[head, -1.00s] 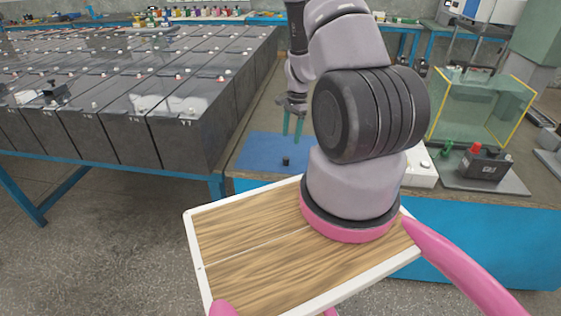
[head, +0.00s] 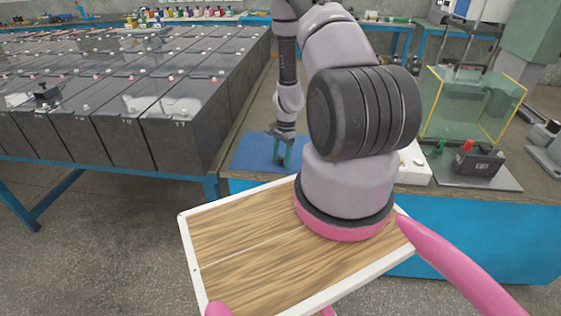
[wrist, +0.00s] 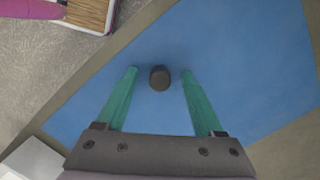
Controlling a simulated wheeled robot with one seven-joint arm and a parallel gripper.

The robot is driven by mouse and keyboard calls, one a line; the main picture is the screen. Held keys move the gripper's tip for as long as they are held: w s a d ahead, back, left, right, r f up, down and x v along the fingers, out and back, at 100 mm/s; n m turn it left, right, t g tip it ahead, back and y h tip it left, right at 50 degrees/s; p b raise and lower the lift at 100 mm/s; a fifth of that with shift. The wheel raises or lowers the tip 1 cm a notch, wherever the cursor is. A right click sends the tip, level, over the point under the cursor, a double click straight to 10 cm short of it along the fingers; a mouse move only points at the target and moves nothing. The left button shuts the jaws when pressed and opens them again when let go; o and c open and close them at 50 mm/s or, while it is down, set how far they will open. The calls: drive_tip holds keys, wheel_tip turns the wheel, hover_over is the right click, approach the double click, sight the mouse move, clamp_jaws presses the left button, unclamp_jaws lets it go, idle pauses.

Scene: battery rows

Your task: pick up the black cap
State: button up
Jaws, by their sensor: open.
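The black cap (wrist: 160,77) stands on the blue mat (wrist: 235,50) in the wrist view. My gripper (wrist: 159,72) is open, with one green finger on each side of the cap. There is a clear gap between the cap and each fingertip. In the head view my gripper (head: 283,163) is low over the blue mat (head: 250,152) on the workbench. The cap is hidden behind the gripper there.
Rows of black batteries (head: 110,130) stand on a blue-framed table at the left. A white box (head: 414,168), a small black battery (head: 478,160) and a yellow-edged glass tank (head: 470,105) stand at the right. The mat around the cap is clear.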

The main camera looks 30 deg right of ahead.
drive_tip(key=shift+c, duration=0.3)
clamp_jaws()
